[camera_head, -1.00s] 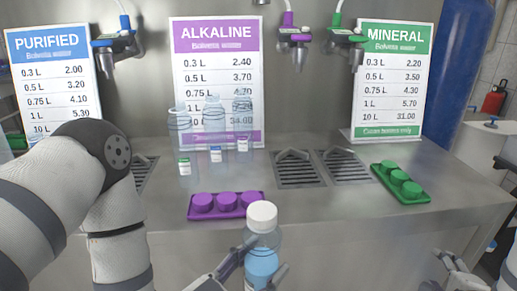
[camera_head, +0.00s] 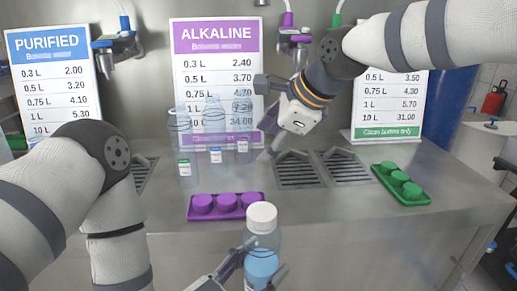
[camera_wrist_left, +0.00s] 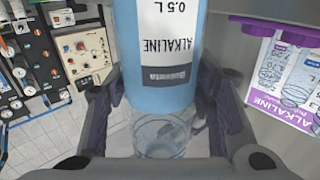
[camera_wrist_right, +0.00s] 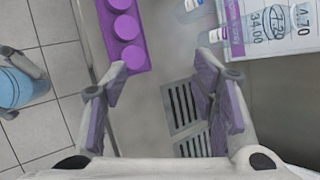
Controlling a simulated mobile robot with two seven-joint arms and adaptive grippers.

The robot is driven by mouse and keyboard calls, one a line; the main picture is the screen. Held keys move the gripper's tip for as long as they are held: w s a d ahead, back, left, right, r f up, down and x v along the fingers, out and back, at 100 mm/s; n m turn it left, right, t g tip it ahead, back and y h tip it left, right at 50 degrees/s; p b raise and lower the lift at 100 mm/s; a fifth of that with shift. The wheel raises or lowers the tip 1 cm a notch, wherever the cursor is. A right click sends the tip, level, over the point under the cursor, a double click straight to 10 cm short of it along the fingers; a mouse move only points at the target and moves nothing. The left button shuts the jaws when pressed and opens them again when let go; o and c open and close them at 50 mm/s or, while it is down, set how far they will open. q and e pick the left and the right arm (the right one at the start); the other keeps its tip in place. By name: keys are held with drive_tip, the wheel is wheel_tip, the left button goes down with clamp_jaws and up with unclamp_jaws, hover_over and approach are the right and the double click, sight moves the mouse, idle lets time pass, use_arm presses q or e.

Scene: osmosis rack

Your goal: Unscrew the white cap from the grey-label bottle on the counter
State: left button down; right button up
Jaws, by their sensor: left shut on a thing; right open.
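A bottle of blue liquid (camera_head: 262,262) with a white cap (camera_head: 262,216) stands upright in front of the counter's edge, the cap seated on its neck. My left gripper (camera_head: 246,270) is shut around its body. In the left wrist view its white label with a grey band (camera_wrist_left: 168,45) reads ALKALINE 0.5 L, and the left fingers (camera_wrist_left: 160,95) flank it. My right gripper (camera_head: 264,120) is open and empty above the counter, beyond the bottle and apart from the cap. In the right wrist view, the right fingers (camera_wrist_right: 162,72) have only counter between them; part of the bottle (camera_wrist_right: 14,88) shows at the left.
A purple tray of caps (camera_head: 190,212) lies on the counter (camera_head: 330,215) behind the bottle; a green tray (camera_head: 402,198) lies at right. Several clear bottles (camera_head: 184,150) stand before the ALKALINE sign (camera_head: 215,60). Drain grates (camera_head: 297,172) lie behind; taps hang above.

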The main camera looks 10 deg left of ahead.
drive_tip(key=s+a+r+n+g+h, duration=0.2)
drive_tip(key=s+r+g, duration=0.15)
drive_tip(key=s, duration=0.55)
wheel_tip(320, 180, up, 2)
drive_tip(key=g+h, duration=0.1)
drive_tip(key=h, duration=0.3)
hover_over(259, 209)
drive_tip(key=shift+w+a+r+m, duration=0.1)
drive_tip(key=shift+w+a+m, duration=0.1)
drive_tip(key=shift+m, duration=0.1)
drive_tip(key=shift+s+d+f, duration=0.15)
drive_tip(key=shift+s+f, duration=0.05)
drive_tip(key=shift+s, duration=0.1)
wheel_tip(259, 209, down, 8)
drive_tip(key=shift+r, duration=0.25)
drive_tip(key=shift+c, duration=0.5)
drive_tip(key=shift+w, duration=0.15)
drive_tip(key=c, duration=1.1)
drive_tip(key=o, duration=1.3)
drive_tip(key=shift+c, duration=0.2)
